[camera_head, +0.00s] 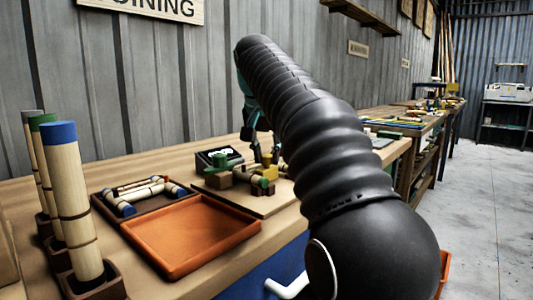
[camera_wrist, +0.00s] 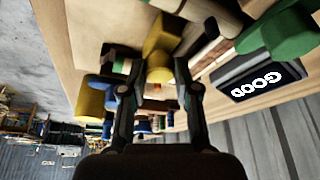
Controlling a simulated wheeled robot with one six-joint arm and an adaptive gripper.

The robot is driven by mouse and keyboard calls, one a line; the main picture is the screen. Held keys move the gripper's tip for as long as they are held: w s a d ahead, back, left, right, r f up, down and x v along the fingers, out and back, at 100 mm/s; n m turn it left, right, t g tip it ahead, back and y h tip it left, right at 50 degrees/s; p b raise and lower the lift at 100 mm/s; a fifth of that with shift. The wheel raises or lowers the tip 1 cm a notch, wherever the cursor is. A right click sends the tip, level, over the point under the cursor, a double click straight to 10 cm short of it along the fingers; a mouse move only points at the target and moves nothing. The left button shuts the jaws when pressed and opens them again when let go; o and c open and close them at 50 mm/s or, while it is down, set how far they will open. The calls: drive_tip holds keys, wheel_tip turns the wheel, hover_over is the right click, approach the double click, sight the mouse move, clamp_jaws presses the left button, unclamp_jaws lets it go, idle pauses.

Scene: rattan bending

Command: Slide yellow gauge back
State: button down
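The yellow gauge (camera_head: 266,172) sits on the wooden fixture board on the bench, and my black arm partly covers that area. In the wrist view a yellow piece (camera_wrist: 160,52) shows between and just beyond my gripper's fingers. In the head view my gripper (camera_head: 262,150) is small and partly hidden behind my arm, just above the gauge.
A dark display box (camera_wrist: 262,80) reading "GOOD" stands beside the fixture, near green clamp-like blocks (camera_head: 219,168). An empty orange tray (camera_head: 190,235) and a dark tray of rattan pieces (camera_head: 145,192) lie to the left. Upright capped poles (camera_head: 70,195) stand at far left.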

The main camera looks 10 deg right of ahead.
drive_tip(key=shift+s+d+b, duration=0.25)
drive_tip(key=shift+s+d, duration=0.55)
drive_tip(key=shift+s, duration=0.3)
drive_tip(key=shift+s+d+b, duration=0.25)
drive_tip(key=shift+s+d, duration=0.5)
drive_tip(key=shift+s, duration=0.35)
drive_tip(key=shift+s+d+b, duration=0.25)
drive_tip(key=shift+s+d, duration=0.55)
drive_tip(key=shift+s, duration=0.3)
drive_tip(key=c, duration=0.8)
unclamp_jaws()
drive_tip(key=shift+s+d, duration=0.1)
drive_tip(key=shift+d, duration=0.05)
drive_tip(key=shift+c, duration=0.2)
drive_tip(key=shift+r, duration=0.2)
drive_tip(key=v, duration=0.7)
